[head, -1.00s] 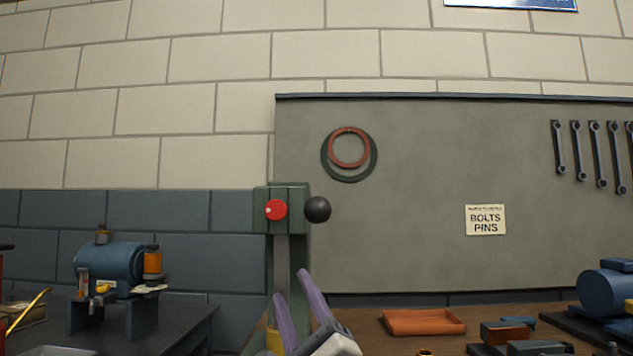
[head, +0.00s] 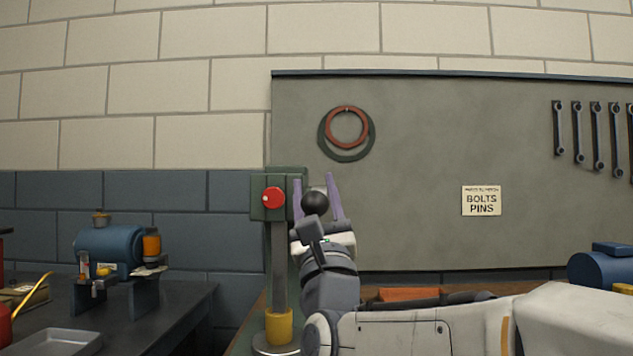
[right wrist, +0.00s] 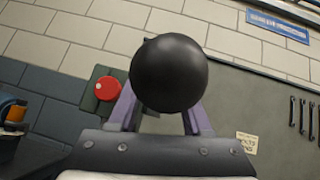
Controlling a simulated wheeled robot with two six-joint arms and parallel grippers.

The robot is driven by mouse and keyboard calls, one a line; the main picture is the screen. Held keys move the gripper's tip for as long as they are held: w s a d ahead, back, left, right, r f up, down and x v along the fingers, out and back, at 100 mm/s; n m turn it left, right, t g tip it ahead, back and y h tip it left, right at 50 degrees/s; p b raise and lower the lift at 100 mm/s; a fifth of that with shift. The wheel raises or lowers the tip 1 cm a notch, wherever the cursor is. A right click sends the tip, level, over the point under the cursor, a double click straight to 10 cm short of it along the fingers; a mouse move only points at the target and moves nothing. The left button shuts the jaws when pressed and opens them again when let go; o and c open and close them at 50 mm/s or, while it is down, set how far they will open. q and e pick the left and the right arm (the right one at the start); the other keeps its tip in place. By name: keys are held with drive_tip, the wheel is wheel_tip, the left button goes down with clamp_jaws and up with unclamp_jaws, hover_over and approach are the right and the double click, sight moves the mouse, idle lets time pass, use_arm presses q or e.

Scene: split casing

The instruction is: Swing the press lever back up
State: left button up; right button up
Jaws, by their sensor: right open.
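The press (head: 259,209) has a green head with a red round knob (head: 273,197) and a grey ram column (head: 279,265) below it. The lever's black ball (head: 315,201) is just right of the head; its rod cannot be made out. My right gripper (head: 315,180) is open and points up, its two purple fingers showing either side of the ball. In the right wrist view the ball (right wrist: 169,74) looms large and covers the fingertips, so it lies nearer that camera than they do. I cannot tell whether they touch. My left gripper is not in view.
A dark bench at left carries a blue motor-like unit (head: 108,245) and a grey tray (head: 62,342). A grey wall panel (head: 410,140) with hanging rings and wrenches stands behind. An orange tray (head: 408,294) is partly hidden by my right arm.

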drive_tip(key=shift+w+a+r, duration=0.1)
drive_tip(key=shift+w+r, duration=0.2)
clamp_jaws()
idle(1.3)
